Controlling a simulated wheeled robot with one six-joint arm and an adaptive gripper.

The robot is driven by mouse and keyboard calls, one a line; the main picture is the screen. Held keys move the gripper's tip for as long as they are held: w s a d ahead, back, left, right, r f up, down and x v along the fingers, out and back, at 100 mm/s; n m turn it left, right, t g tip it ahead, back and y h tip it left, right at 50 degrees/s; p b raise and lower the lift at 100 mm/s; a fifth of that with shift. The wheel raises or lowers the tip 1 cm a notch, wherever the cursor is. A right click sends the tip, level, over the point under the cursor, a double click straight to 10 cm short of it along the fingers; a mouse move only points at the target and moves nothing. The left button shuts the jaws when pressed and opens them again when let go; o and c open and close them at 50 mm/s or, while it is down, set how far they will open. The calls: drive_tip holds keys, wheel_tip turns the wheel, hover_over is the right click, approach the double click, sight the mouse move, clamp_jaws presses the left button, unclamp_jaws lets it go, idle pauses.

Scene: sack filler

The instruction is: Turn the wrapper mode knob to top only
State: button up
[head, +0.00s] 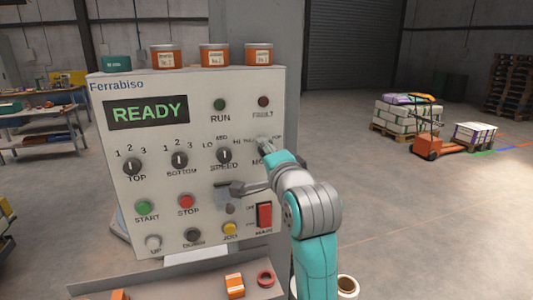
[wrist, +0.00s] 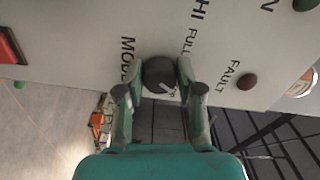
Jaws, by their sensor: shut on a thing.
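The wrapper mode knob (wrist: 159,72) is a dark round knob on the grey panel (head: 112,218). My gripper (wrist: 161,80) is shut on it, with one teal finger on each side. The panel lettering is turned sideways in the wrist view, with FULL and a partly covered TOP label beside the knob. A white pointer mark on the knob slants to the lower right, towards the TOP label. In the head view my gripper (head: 265,145) hides most of the knob.
The SPEED knob (head: 221,157) is left of my gripper. The FAULT lamp (head: 264,102) is above it, and the red MAIN switch (head: 265,216) is below, close to my arm. The screen (head: 147,111) reads READY. Open floor lies right of the panel.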

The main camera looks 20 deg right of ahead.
drive_tip(key=shift+m, duration=1.2)
drive_tip(key=shift+f, duration=0.1)
drive_tip(key=o, duration=1.1)
drive_tip(key=shift+o, duration=0.2)
drive_tip(key=s, duration=1.2)
drive_tip(key=shift+w, duration=0.1)
